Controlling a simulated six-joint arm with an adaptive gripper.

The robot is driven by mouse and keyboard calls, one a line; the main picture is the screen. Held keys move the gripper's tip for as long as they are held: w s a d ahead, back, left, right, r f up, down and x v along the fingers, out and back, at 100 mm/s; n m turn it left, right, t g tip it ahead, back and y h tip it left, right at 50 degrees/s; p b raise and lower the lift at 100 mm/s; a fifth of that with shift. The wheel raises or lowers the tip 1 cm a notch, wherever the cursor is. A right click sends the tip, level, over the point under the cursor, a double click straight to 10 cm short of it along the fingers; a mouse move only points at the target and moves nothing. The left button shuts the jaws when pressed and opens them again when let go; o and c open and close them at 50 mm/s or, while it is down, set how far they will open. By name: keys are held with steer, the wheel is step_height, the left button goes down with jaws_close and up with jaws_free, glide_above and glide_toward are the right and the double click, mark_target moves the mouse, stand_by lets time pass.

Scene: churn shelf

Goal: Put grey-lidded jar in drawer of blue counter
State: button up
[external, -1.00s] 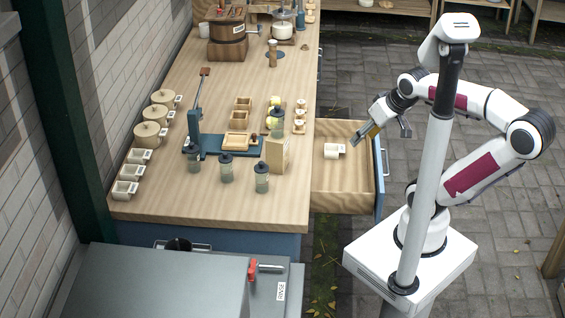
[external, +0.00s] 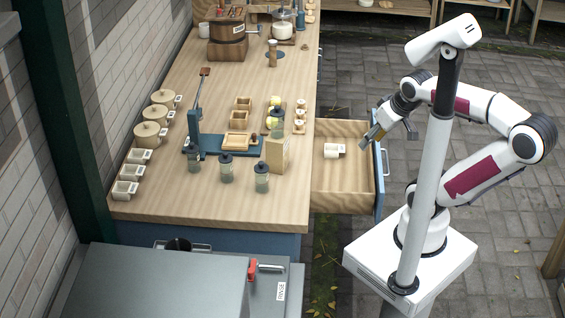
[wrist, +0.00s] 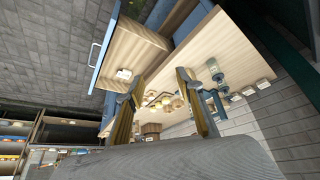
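Which one is meant, I cannot tell. Some jars (wrist: 218,79) also show in the wrist view. The drawer (external: 345,180) is pulled out at the counter's right side. My gripper (external: 391,139) is open and empty above the drawer's outer edge, away from the jars.
A blue press (external: 210,146) is behind the jars. Much of the drawer floor is free.

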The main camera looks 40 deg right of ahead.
steer(key=w+a+r+n+t, duration=0.1)
steer(key=w+a+r+n, duration=0.15)
steer(key=w, duration=1.15)
steer(key=n+t, duration=0.2)
glide_above(199, 155)
steer(key=s+d, duration=0.9)
steer(key=s, duration=0.1)
step_height(199, 155, down, 7)
steer(key=w+a+f, duration=0.2)
steer(key=f, duration=0.1)
steer(key=w+a+f+m+y, duration=0.1)
steer(key=w+a+f, duration=0.1)
steer(key=a+f, duration=0.1)
steer(key=w+a+f+y, duration=0.1)
steer(key=w+a+f, duration=0.1)
steer(key=a+f, duration=0.1)
steer(key=shift+w+f, duration=0.35)
steer(key=shift+f, duration=0.05)
steer(key=shift+w+a+f, duration=0.1)
steer(key=shift+a+f, duration=0.05)
steer(key=shift+f, duration=0.1)
steer(key=shift+x, duration=1.3)
